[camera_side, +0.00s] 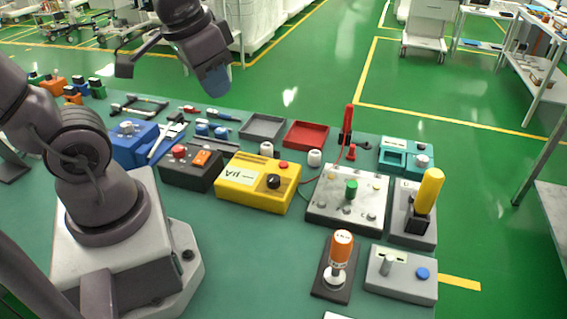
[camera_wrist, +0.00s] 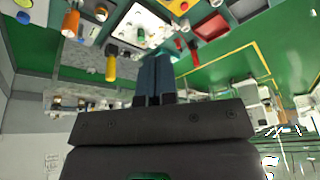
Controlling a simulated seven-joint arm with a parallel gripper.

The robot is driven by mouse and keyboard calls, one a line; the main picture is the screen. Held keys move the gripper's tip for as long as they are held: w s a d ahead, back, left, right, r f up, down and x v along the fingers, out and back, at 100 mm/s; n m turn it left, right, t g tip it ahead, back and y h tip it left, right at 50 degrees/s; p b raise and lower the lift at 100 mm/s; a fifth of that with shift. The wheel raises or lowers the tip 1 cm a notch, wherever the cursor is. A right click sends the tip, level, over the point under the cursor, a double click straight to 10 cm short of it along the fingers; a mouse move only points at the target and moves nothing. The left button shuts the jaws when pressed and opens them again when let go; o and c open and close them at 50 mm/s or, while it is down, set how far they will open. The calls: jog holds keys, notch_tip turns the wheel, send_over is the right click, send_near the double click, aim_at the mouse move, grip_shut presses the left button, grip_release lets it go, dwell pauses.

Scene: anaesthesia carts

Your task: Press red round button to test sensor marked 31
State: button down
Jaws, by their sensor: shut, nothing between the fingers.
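My gripper (camera_side: 219,82) is shut and empty. It hangs high above the far side of the bench, well apart from every device. In the wrist view its fingers (camera_wrist: 155,76) are together. Two red round buttons show in the side view: a red knob (camera_side: 179,151) on a dark box (camera_side: 190,174) beside an orange switch, and a small red button (camera_side: 284,164) on a yellow box (camera_side: 250,190) with a black dial and a "µA" label. I cannot read the mark 31 on any device.
A grey tray (camera_side: 263,127) and a red tray (camera_side: 306,134) lie behind the boxes. A panel with a green knob (camera_side: 351,189), a yellow-handled lever (camera_side: 428,190) and an orange-topped joystick (camera_side: 341,249) stand at the right. The front middle of the bench (camera_side: 240,260) is clear.

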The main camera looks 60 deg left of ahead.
jog(key=w+a+f+n+g+y, duration=0.15)
jog(key=w+a+f, duration=0.25)
jog(key=a+f, duration=0.4)
jog(key=n+t+h, duration=0.3)
jog(key=n+t, duration=0.3)
jog(key=t, duration=0.1)
send_over(282, 162)
notch_tip(282, 162, down, 7)
jog(key=shift+s+d+f+m, duration=0.1)
jog(key=shift+m, duration=0.15)
jog(key=shift+f, duration=4.4)
jog(key=shift+f, duration=0.1)
jog(key=shift+f, duration=0.3)
